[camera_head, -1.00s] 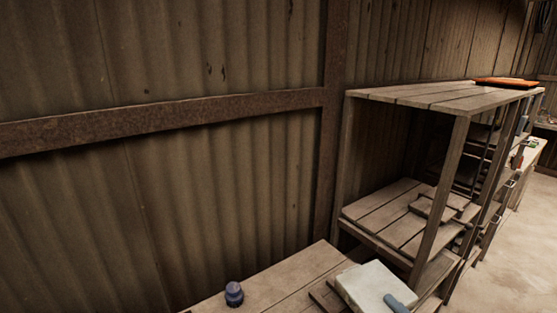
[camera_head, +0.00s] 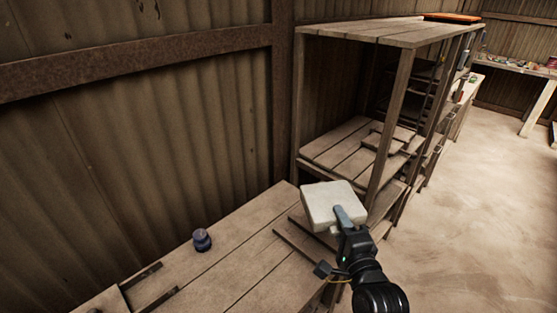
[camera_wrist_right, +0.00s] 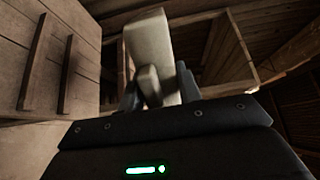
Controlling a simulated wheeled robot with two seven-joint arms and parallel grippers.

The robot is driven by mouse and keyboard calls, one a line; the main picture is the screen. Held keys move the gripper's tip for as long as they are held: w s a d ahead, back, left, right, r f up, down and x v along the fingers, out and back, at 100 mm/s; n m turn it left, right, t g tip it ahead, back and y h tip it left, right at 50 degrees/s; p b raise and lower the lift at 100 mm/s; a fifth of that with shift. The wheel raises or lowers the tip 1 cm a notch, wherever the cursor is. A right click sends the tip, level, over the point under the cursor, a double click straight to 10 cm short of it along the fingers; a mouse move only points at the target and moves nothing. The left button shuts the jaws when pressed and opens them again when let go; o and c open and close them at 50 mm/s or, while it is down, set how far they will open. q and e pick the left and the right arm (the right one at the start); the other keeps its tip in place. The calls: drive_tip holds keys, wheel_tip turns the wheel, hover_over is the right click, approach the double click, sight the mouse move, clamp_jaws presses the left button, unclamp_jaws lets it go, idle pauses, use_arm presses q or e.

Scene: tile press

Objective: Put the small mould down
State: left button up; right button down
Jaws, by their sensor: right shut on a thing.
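The small mould (camera_head: 326,203) is a pale, square, flat-sided block. My right gripper (camera_head: 343,214) is shut on its near edge and holds it at the right end of the wooden table, in front of the shelf. In the right wrist view the mould (camera_wrist_right: 152,50) stands edge-on between the two fingers of my right gripper (camera_wrist_right: 158,88). I cannot tell for sure whether its underside touches anything. My left gripper is not in view.
The wooden table (camera_head: 215,262) has two dark slats (camera_head: 284,252) near the mould and a small dark jar (camera_head: 202,240) near the wall. A wooden shelf unit (camera_head: 390,36) stands behind, with boards on its lower shelf. The floor at right is clear.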

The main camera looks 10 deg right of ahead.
drive_tip(key=s+d+f+n+y+b, duration=0.2)
drive_tip(key=d+f+y+b, duration=0.1)
drive_tip(key=f+b, duration=0.45)
drive_tip(key=s+a+f+n+g+y+b, duration=0.1)
drive_tip(key=s+a+f+n+g+y, duration=0.3)
drive_tip(key=y, duration=0.3)
drive_tip(key=shift+n+t, duration=0.4)
drive_tip(key=shift+n, duration=0.1)
drive_tip(key=w+d+f, duration=0.1)
drive_tip(key=w+f, duration=0.1)
drive_tip(key=w, duration=0.2)
drive_tip(key=w+d+f, duration=0.2)
drive_tip(key=w+f, duration=0.1)
drive_tip(key=w, duration=0.1)
drive_tip(key=w+d+f, duration=0.2)
drive_tip(key=w+f, duration=0.1)
drive_tip(key=w, duration=0.1)
drive_tip(key=shift+w+d+b, duration=0.2)
drive_tip(key=shift+b, duration=0.2)
drive_tip(key=shift+w+d+f, duration=0.15)
drive_tip(key=shift+w+f, duration=0.05)
drive_tip(key=shift+f, duration=1.65)
